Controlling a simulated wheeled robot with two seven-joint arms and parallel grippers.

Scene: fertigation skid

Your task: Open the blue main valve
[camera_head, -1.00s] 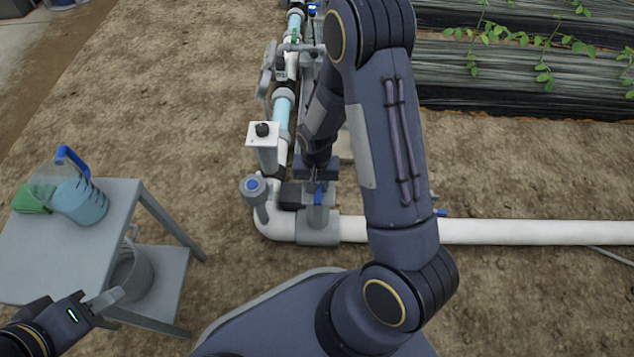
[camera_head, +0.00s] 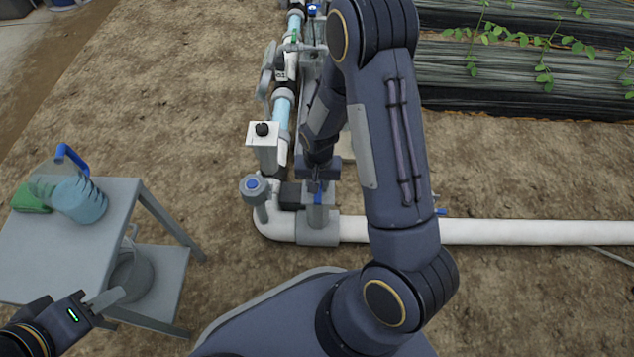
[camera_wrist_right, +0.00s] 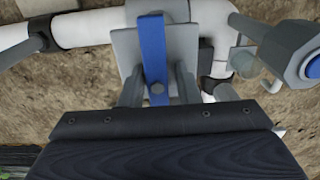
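The blue main valve's lever (camera_head: 317,198) sits on a grey valve body (camera_head: 318,228) on the white pipe, partly hidden under my right gripper in the head view. In the right wrist view the flat blue lever (camera_wrist_right: 153,52) lies crosswise to the white pipe. My right gripper (camera_wrist_right: 159,88) has its two fingers apart, one on each side of the lever, with a gap showing on the right side. My left gripper (camera_head: 112,308) is empty at the lower left by the table, its fingers apart.
A blue-capped grey fitting (camera_head: 253,187) and a white box with a black knob (camera_head: 263,131) stand close left of the valve.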

